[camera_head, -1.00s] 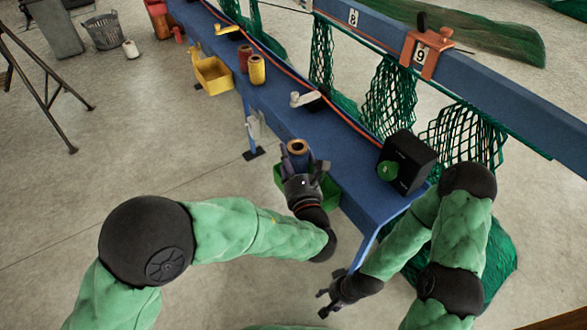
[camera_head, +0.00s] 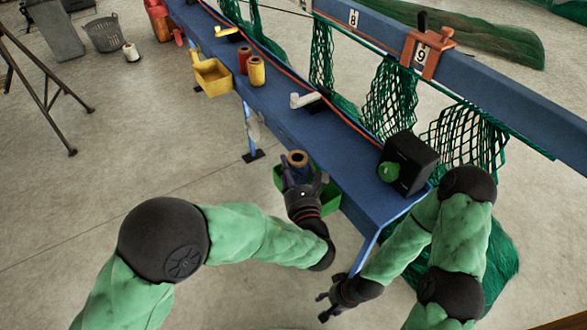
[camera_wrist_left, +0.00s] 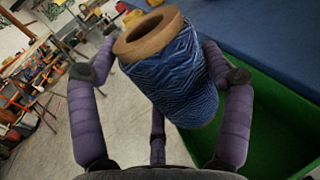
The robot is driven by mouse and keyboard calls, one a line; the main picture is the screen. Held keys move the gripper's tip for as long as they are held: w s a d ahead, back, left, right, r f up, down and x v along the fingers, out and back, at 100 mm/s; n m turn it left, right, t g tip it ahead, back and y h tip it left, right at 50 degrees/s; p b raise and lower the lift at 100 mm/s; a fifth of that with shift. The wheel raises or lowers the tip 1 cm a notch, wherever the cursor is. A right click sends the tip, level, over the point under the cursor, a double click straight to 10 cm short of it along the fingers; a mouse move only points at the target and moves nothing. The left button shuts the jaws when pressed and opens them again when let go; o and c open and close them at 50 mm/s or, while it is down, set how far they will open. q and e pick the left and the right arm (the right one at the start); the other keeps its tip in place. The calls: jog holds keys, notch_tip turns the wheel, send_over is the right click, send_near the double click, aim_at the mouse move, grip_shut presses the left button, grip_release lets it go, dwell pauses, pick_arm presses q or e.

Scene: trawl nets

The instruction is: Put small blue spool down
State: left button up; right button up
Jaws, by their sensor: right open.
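The small blue spool (camera_head: 298,163) has a tan core end and blue thread. It sits between the fingers of my left gripper (camera_head: 303,175). In the left wrist view the spool (camera_wrist_left: 178,85) leans a little, and the left gripper's fingers (camera_wrist_left: 170,70) bend in on both sides against it. The spool is over or beside a green bin (camera_head: 330,197) at the bench's near edge; its lower end is partly hidden. The bin (camera_wrist_left: 265,130) shows right of and below the spool in the wrist view. My right gripper (camera_head: 330,300) is open and empty, low beside the bench end.
The blue bench (camera_head: 340,165) carries a black box (camera_head: 408,160) with a green disc, a white lever (camera_head: 305,99), and a yellow spool (camera_head: 256,71) and red spool (camera_head: 244,57). A yellow bin (camera_head: 212,78) hangs farther along. Green nets (camera_head: 390,100) hang behind.

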pick_arm(q)
jog(key=o, duration=0.3)
jog(key=shift+r, duration=0.55)
jog(key=p+v, duration=0.3)
jog(key=v, duration=0.9)
jog(key=shift+p, duration=0.35)
